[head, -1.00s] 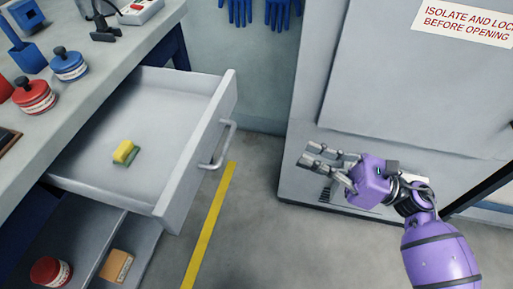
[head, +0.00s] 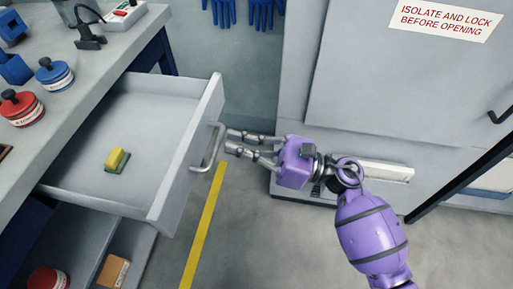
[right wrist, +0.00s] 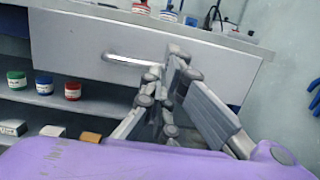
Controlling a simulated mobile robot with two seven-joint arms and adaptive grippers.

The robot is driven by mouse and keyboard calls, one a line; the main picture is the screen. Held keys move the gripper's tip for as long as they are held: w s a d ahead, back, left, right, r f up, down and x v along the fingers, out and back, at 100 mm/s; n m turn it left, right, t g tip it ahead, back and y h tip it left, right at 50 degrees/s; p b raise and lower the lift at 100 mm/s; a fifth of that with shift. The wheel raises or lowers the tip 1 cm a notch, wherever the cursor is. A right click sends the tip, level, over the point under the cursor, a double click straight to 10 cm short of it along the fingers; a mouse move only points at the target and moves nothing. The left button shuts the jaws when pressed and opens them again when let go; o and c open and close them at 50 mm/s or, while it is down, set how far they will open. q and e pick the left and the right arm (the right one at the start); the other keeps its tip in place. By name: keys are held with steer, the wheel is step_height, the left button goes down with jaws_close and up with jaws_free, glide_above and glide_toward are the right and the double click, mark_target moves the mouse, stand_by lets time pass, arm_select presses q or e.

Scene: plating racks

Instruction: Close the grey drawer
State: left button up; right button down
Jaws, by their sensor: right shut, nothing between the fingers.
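The grey drawer (head: 185,160) is pulled well out from under the workbench in the head view, with a yellow and green sponge (head: 118,160) inside. Its bar handle (head: 208,148) is on the front face. My right gripper (head: 230,142) is shut and empty, its fingertips just right of the handle and close to it. I cannot tell whether they touch. The right wrist view shows the drawer front (right wrist: 75,45) and handle (right wrist: 132,59) beyond the fingers (right wrist: 166,85). My left gripper is not in view.
The workbench top (head: 75,95) carries a blue jar (head: 55,75), a red jar (head: 22,108) and other items. A lower shelf (head: 85,240) holds a red jar and an orange-brown box (head: 113,272). A grey cabinet (head: 390,95) stands at the right. The floor between is clear.

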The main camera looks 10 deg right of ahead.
mark_target(130, 137)
steer(key=shift+w+a, duration=0.1)
steer(key=shift+a, duration=0.15)
